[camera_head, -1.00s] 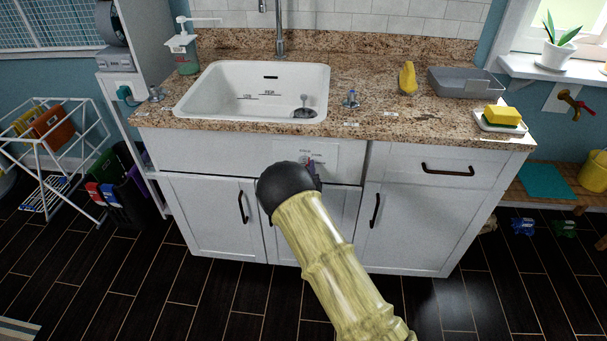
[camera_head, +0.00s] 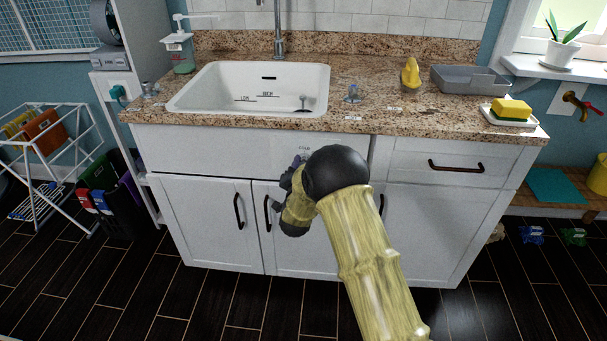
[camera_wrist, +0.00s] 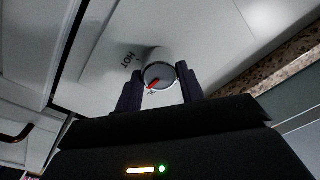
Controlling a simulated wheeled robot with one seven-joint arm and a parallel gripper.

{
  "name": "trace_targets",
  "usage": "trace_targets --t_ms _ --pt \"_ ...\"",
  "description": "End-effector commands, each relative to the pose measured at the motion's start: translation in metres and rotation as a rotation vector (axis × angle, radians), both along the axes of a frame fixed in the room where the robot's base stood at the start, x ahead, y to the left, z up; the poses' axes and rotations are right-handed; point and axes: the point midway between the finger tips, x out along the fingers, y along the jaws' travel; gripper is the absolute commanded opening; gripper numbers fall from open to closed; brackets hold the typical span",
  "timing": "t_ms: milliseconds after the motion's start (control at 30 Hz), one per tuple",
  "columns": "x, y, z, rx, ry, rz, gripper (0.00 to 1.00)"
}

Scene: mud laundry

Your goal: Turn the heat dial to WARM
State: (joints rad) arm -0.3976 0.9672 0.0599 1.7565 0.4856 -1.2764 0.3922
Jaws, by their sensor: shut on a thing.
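The heat dial (camera_wrist: 160,75) is a round grey-white knob with a red pointer line, on the white panel below the sink. In the wrist view it sits between the two dark fingers of my gripper (camera_wrist: 160,71), which are shut on its sides. The red line points down and left in that view. The word HOT shows on the panel to the left of the dial; I see no readable WARM mark. In the head view my gripper (camera_head: 299,161) is at the panel front, and my arm hides the dial and most of its markings.
The granite counter (camera_head: 215,127) with a white sink (camera_head: 205,102) overhangs the panel. Cabinet doors with dark handles (camera_head: 239,212) lie below. A yellow sponge (camera_head: 511,108) sits at the counter's right end. The dark floor in front of the cabinets is clear.

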Motion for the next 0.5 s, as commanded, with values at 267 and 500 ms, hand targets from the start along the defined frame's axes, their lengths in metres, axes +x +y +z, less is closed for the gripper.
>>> trace_targets --t_ms 267,500 --pt "-0.0004 -0.0001 -0.0029 0.114 -0.001 0.000 0.16" --pt "-0.0008 0.0004 -0.0020 0.138 0.000 0.001 0.16"
